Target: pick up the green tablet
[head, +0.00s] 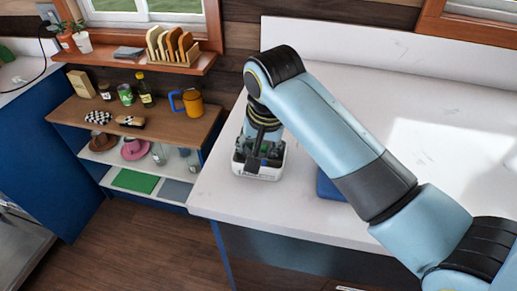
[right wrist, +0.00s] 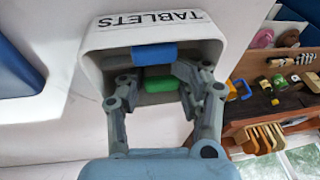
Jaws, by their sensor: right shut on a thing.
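The green tablet (right wrist: 160,85) shows between the fingers of my right gripper (right wrist: 158,78) in the right wrist view. The fingers reach into a white box (right wrist: 92,75) lettered "TABLETS" and are shut on the green tablet. A blue tablet (right wrist: 154,54) lies beside it in the box. In the head view the box (head: 257,171) stands on the white counter near its left end, with my right gripper (head: 264,150) pointing down into it. The fingers partly hide the green tablet. My left gripper is out of view.
A blue object (head: 328,188) lies on the counter (head: 225,195) right of the box, partly behind my arm. A toast rack (head: 170,48) stands on the upper shelf.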

